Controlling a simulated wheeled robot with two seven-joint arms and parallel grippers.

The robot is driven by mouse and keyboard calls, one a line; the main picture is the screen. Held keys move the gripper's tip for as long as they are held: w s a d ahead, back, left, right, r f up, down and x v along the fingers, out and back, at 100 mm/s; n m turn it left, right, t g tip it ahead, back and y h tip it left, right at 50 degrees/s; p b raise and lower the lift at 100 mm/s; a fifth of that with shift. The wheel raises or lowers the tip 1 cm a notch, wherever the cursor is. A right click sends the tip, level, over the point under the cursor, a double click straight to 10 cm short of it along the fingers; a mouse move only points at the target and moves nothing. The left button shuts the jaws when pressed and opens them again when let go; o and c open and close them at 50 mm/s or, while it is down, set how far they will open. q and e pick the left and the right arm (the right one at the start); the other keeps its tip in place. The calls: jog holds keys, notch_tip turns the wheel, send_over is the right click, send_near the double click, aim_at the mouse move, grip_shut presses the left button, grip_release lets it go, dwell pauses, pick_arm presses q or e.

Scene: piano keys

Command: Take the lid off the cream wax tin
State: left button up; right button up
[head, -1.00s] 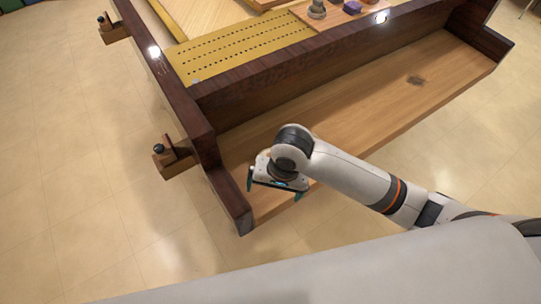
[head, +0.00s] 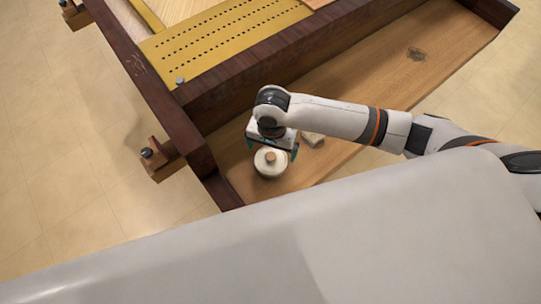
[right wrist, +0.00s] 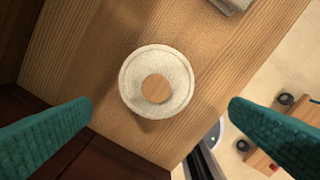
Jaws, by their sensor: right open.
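The cream wax tin (head: 267,166) stands on the wooden shelf board near its left end. Its round, pale lid with a light wooden knob (right wrist: 155,88) is on top and shows from above in the right wrist view. My right gripper (head: 272,148) is right above the tin, pointing down. In the right wrist view its two green fingers (right wrist: 160,120) are wide apart, on either side of the tin and not touching it. The tin's sides are mostly hidden from above. My left gripper is not in view.
A small pale block (head: 312,139) lies on the wooden shelf (head: 380,100) right of the tin. A dark wooden side wall (head: 190,150) stands left and a dark rail runs behind. The shelf's right part is clear apart from a dark mark.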

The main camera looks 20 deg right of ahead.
aim_at(271, 157)
jog(key=shift+f, duration=0.45)
jog(key=f, duration=0.5)
jog(key=shift+w+a, duration=0.15)
jog(key=shift+w, duration=0.05)
jog(key=shift+f, duration=0.3)
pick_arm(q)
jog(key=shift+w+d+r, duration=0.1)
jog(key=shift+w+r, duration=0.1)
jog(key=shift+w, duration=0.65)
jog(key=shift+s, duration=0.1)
pick_arm(e)
jog(key=shift+c, duration=0.3)
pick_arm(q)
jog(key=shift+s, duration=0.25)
pick_arm(e)
jog(key=c, duration=0.7)
